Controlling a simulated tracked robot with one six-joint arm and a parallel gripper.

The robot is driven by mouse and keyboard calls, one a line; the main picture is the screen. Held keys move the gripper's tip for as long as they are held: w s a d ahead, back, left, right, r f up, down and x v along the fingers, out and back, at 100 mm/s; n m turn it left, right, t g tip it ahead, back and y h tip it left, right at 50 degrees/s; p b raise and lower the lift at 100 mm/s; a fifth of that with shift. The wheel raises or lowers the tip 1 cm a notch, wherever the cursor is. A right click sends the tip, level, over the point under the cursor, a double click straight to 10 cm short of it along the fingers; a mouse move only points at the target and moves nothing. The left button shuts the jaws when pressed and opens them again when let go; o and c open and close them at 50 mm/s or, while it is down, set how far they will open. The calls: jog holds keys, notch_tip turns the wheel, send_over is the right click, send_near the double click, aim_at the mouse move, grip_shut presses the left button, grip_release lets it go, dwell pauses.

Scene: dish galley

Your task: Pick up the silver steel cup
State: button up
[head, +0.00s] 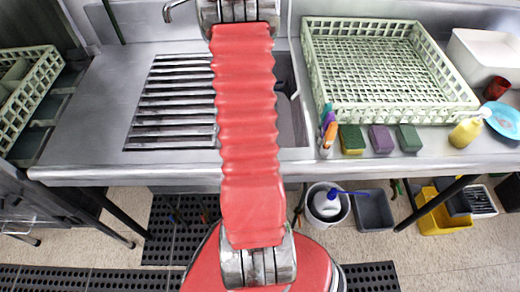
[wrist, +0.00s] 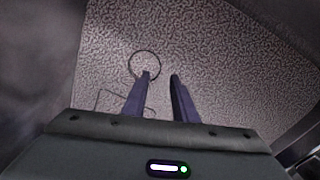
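I cannot make out a silver steel cup in either view. In the wrist view my gripper (wrist: 161,77) has its two dark fingers apart, with nothing between the tips. A thin dark ring (wrist: 144,52) shows just beyond the left fingertip against a speckled surface; I cannot tell what it is. In the head view my red-sleeved arm crosses the middle and hides part of the sink, and my gripper is out of the picture.
A pale green dish rack (head: 370,118) stands on the steel counter (head: 100,110), right of the slatted drainer (head: 170,100). Sponges (head: 382,139), bottles (head: 328,135), a yellow bottle (head: 465,132), a dark red cup (head: 497,88) and a white bin (head: 485,55) are at right. A bucket (head: 327,205) stands below.

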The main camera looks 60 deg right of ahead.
jog(key=shift+s+d+f, duration=0.1)
jog(key=shift+d+f, duration=0.05)
jog(key=shift+f, duration=2.05)
jog(key=shift+f, duration=0.15)
jog(key=shift+s+d+f, duration=0.15)
jog(key=shift+f, duration=2.3)
jog(key=shift+c, duration=0.6)
grip_shut()
